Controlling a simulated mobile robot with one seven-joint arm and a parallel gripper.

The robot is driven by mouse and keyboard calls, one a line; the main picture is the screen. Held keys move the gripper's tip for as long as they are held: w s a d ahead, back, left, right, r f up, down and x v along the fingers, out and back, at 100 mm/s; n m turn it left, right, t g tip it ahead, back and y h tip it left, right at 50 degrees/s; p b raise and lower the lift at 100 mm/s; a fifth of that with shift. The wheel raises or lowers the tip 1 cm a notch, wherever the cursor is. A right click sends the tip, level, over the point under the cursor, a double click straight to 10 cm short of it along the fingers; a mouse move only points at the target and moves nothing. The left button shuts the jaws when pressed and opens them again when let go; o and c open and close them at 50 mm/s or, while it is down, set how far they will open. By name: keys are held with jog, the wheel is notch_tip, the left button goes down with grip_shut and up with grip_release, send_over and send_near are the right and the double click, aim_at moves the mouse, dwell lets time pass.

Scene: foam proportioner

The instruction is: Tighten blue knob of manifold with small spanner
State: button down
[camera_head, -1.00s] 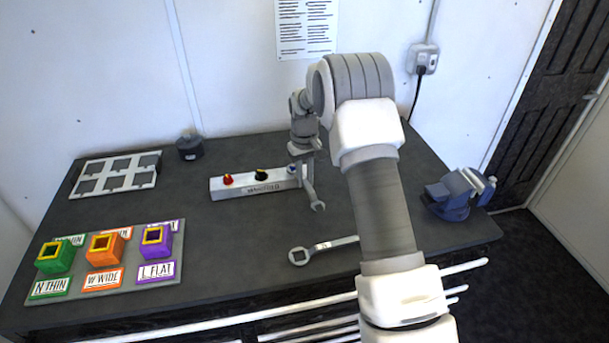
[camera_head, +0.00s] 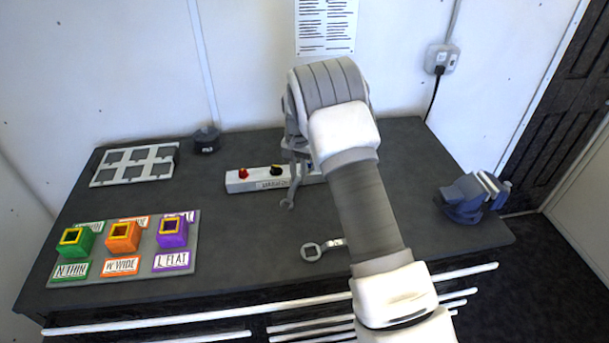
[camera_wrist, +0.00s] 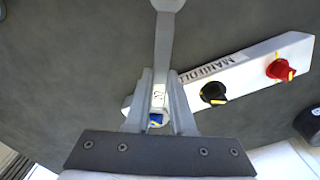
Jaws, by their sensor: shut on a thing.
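The white manifold (camera_head: 247,182) lies on the dark bench, with a red knob (camera_head: 243,173) and a black knob (camera_head: 276,171). Its right end is partly behind my arm. In the wrist view the blue knob (camera_wrist: 156,119) shows between my gripper's fingers, at the near end of the small spanner (camera_wrist: 163,45). Whether the spanner fits around the knob cannot be told. My gripper (camera_wrist: 160,105) is shut on the spanner over that end of the manifold. The spanner's free open end (camera_head: 287,204) points toward the bench front.
A larger spanner (camera_head: 311,251) lies near the front, partly behind my arm. A blue vise (camera_head: 465,198) stands at the right edge. A board with green, orange and purple blocks (camera_head: 122,237) and a grey tray (camera_head: 134,166) are at left. A dark round item (camera_head: 206,140) stands behind.

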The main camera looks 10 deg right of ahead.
jog(key=shift+w+a+m, duration=0.55)
jog(key=shift+a+m, duration=0.15)
jog(key=shift+m, duration=0.5)
jog(key=m, duration=0.1)
jog(key=w+a+m, duration=0.1)
jog(key=m, duration=0.1)
jog(key=shift+w+a, duration=0.15)
jog(key=shift+w, duration=0.1)
jog(key=shift+s+d+n+b, duration=0.35)
jog(key=shift+s+n, duration=0.05)
jog(key=shift+n, duration=0.3)
jog(key=shift+s+d+r+n, duration=0.1)
jog(key=shift+s+n, duration=0.05)
jog(key=shift+n, duration=0.15)
jog(key=shift+r+p, duration=1.55)
jog(key=shift+r, duration=1.35)
